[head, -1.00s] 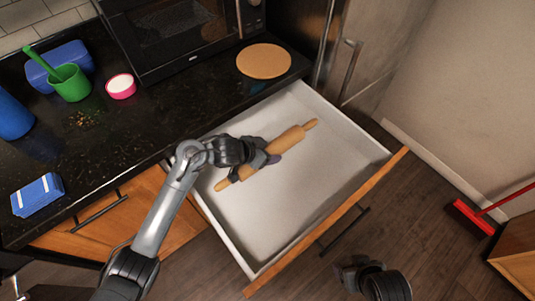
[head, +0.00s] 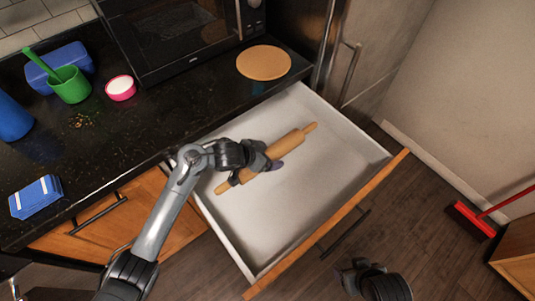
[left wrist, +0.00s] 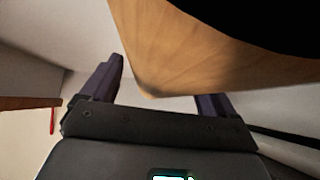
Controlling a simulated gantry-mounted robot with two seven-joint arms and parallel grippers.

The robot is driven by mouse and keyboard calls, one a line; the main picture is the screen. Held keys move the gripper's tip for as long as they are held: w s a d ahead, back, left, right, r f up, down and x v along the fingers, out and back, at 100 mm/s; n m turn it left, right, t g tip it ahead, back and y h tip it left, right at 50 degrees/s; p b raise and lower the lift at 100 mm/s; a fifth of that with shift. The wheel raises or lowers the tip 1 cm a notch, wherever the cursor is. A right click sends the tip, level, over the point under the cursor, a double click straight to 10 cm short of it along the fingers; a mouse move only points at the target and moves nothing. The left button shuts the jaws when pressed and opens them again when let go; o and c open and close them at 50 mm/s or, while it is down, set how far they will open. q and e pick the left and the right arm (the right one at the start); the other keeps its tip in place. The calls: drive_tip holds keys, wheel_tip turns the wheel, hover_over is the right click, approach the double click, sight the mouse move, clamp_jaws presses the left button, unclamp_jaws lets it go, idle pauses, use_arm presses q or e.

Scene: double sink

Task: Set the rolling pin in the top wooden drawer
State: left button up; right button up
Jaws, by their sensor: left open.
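The wooden rolling pin (head: 286,148) lies in the open top wooden drawer (head: 330,205), slanting from lower left to upper right. My left gripper (head: 258,165) is at the pin's near-left half, with its fingers around or beside it; the head view does not show contact clearly. In the left wrist view, the gripper (left wrist: 160,90) has its two dark fingers spread wide, with the pin's wooden body (left wrist: 190,50) close in front and above. My right gripper (head: 350,275) is outside the drawer at the bottom; its fingertips are too unclear to read.
The drawer interior is otherwise empty. On the dark counter are a round wooden board (head: 264,63), a microwave (head: 180,35), a green cup (head: 70,85), a pink bowl (head: 121,88) and a blue box (head: 36,197). A red broom (head: 474,218) is on the floor at right.

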use_arm(q)
drive_tip(key=shift+r, duration=0.25)
drive_tip(key=p+v, duration=0.5)
drive_tip(key=v, duration=0.5)
drive_tip(key=shift+s+a+r, duration=0.1)
drive_tip(key=shift+a+r, duration=0.05)
drive_tip(key=shift+r, duration=0.05)
drive_tip(key=shift+s+a+r, duration=0.35)
drive_tip(key=shift+a, duration=0.05)
